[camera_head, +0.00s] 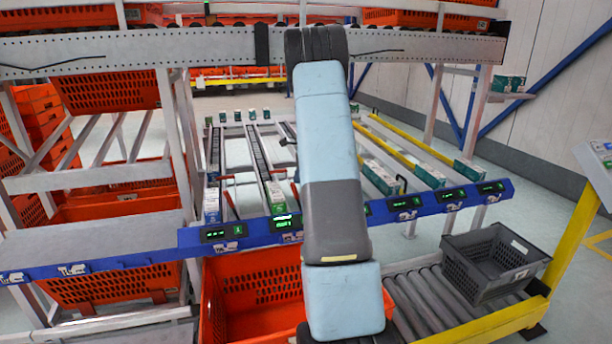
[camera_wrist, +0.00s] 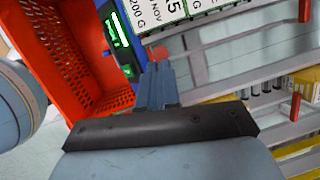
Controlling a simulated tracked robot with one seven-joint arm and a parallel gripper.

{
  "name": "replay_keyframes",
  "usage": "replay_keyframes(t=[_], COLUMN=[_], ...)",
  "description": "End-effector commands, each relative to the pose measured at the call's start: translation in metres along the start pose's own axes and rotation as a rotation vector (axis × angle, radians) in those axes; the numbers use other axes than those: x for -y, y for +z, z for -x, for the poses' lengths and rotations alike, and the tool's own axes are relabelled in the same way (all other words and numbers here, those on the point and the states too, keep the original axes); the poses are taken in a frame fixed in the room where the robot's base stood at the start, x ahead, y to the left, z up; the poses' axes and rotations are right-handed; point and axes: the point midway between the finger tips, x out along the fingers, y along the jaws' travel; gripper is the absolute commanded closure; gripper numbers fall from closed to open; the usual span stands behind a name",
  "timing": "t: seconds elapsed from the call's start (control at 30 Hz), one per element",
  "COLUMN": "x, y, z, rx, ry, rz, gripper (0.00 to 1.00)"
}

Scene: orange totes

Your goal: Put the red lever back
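In the wrist view, my gripper (camera_wrist: 158,66) has its two dark fingers close together, and they look shut. A red lever end (camera_wrist: 160,53) shows right at the fingertips, beside the blue rail. I cannot tell whether the fingers touch or hold it. Two other red levers show at the right of the wrist view, one at the top (camera_wrist: 305,10) and one lower (camera_wrist: 295,107). In the head view, my arm hides the gripper. Small red levers stand behind the blue rail, one at the left (camera_head: 230,203) and one beside my arm (camera_head: 296,194).
The blue rail (camera_head: 340,216) carries several lit displays and crosses in front of sloped flow lanes with boxes. An orange tote (camera_head: 212,310) sits below it, close to my arm. A grey crate (camera_head: 490,268) stands on the roller conveyor (camera_head: 425,300) at the right.

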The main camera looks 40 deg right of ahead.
Motion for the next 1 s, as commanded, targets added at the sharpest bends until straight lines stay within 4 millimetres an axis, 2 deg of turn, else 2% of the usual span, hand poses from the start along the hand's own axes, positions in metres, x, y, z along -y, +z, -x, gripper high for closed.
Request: replay_keyframes(t=[0.07, 0.17, 0.4, 0.63, 0.8, 1.0], x=[-0.002, -0.001, 0.003, 0.005, 0.005, 0.005], y=[0.002, 0.003, 0.002, 0.003, 0.004, 0.004], z=[-0.002, 0.007, 0.049, 0.082, 0.093, 0.096], rx=[0.002, 0.002, 0.001, 0.001, 0.001, 0.001], ry=[0.008, 0.005, 0.000, 0.000, 0.002, 0.002], rz=[0.002, 0.003, 0.004, 0.007, 0.008, 0.008], gripper=[1.00, 1.00, 1.00, 1.00, 1.00, 1.00])
